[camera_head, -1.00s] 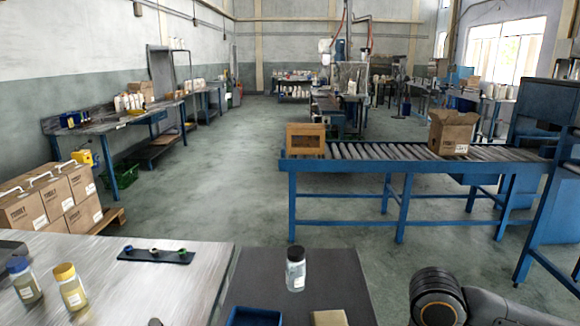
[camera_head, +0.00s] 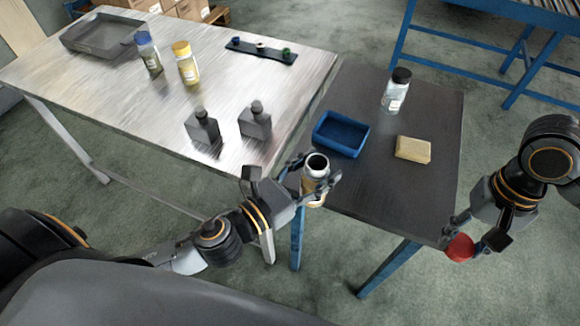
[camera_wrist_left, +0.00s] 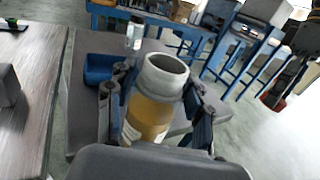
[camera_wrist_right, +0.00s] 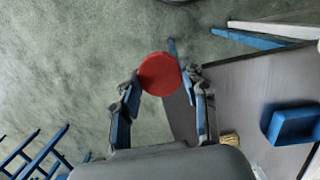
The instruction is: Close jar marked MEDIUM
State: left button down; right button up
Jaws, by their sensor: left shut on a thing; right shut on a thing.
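My left gripper (camera_head: 309,179) is shut on an open jar (camera_head: 316,168) with a white neck and amber contents. The jar is held near the front left edge of the dark table; it also shows in the left wrist view (camera_wrist_left: 152,105). No lid is on it, and I cannot read a MEDIUM mark. My right gripper (camera_head: 470,240) is shut on a red lid (camera_head: 460,247), off the dark table's front right side. The lid fills the fingertips in the right wrist view (camera_wrist_right: 160,73). Jar and lid are well apart.
The dark table (camera_head: 425,190) holds a blue tray (camera_head: 341,135), a tan block (camera_head: 413,149) and a black-capped jar (camera_head: 396,92). The metal table (camera_head: 110,95) holds a blue-capped jar (camera_head: 148,54), a yellow-capped jar (camera_head: 187,64), two dark bottles and a strip of caps.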

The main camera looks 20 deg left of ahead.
pick_arm(q)
jog(key=shift+w+d+r+m+g+h, duration=0.1)
jog(key=shift+w+d+m+g+h, duration=0.35)
jog(key=shift+d, duration=0.3)
jog(key=shift+w+d+r+m+g+h, duration=0.15)
jog(key=shift+d+m+g+h, duration=0.2)
jog(key=shift+d+h, duration=0.4)
jog(key=shift+w+d+f+m+g+h, duration=0.1)
jog(key=shift+w+d+m+g+h, duration=0.2)
jog(key=shift+d+m+h, duration=0.35)
jog(key=shift+d, duration=0.1)
pick_arm(e)
jog(key=w+a+r, duration=0.2)
jog(key=a+r, duration=0.2)
jog(key=a, duration=0.4)
jog(key=w+a+r+m, duration=0.1)
jog(key=a+r, duration=0.3)
jog(key=a, duration=0.4)
jog(key=w+a+r+m, duration=0.1)
jog(key=w+a+r, duration=0.2)
jog(key=a, duration=0.5)
jog(key=shift+r, duration=0.65)
jog(key=shift+w+f, duration=0.1)
jog(key=shift+f, duration=1.95)
jog(key=shift+f, duration=0.8)
